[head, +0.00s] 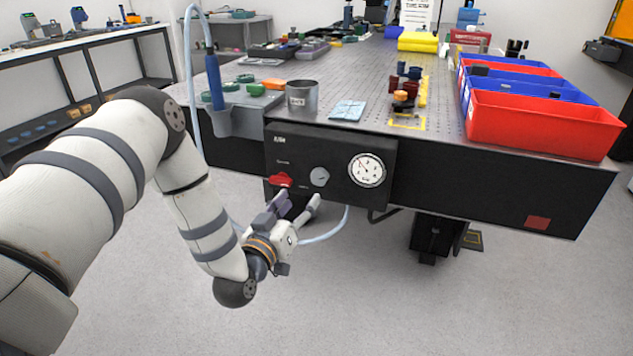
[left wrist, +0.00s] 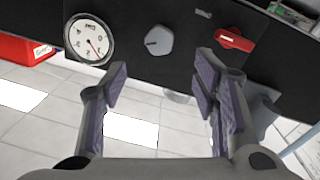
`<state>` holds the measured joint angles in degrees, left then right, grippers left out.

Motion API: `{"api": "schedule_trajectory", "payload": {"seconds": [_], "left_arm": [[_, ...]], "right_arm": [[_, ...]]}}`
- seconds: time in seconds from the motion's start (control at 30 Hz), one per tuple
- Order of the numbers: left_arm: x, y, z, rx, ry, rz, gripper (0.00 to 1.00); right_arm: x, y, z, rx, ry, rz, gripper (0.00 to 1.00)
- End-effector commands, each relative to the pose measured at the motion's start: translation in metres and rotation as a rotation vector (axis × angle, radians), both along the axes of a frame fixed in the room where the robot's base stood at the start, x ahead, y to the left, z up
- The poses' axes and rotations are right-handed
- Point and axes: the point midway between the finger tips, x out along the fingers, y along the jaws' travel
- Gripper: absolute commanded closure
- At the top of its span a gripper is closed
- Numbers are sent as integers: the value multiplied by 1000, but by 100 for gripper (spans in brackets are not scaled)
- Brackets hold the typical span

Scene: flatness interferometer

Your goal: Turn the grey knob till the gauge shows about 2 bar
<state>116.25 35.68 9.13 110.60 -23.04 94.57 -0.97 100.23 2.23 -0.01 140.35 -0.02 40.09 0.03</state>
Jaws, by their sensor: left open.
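The grey knob (head: 319,176) sits on the black front panel (head: 335,146) under the table edge, between a red handle (head: 281,180) and the round white gauge (head: 367,170). The gauge needle points to the upper left in the head view; I cannot read its value surely. My left gripper (head: 297,202) is open and empty, just below and in front of the panel. In the left wrist view, which is upside down, the knob (left wrist: 159,40) lies beyond and between the open fingertips (left wrist: 163,75), apart from them. The gauge (left wrist: 89,38) shows to its left. My right gripper is out of view.
The red handle also shows in the left wrist view (left wrist: 233,40). A pale hose (head: 330,232) hangs below the panel. On the table stand a metal cup (head: 302,97) and red and blue bins (head: 540,124). The floor before the panel is clear.

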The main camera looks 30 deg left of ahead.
Motion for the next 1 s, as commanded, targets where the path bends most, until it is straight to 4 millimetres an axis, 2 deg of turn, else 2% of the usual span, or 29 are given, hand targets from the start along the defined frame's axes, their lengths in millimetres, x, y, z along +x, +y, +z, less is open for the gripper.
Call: {"api": "schedule_trajectory", "payload": {"seconds": [0.2,0.33,0.5,0.73,0.77,0.97,1.0], "left_arm": [[56,10,-5,2,6,0,46],[81,14,-5,1,7,0,46],[97,16,-3,0,6,-1,46],[98,16,-2,-1,6,-2,46],[98,16,-2,-1,6,-2,48],[98,16,-2,0,6,-1,93],[98,16,-2,0,6,-1,94]], "right_arm": [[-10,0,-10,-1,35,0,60],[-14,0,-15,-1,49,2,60],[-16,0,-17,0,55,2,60],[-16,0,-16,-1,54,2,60],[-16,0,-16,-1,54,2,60],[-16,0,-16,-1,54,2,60],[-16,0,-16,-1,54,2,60]]}}
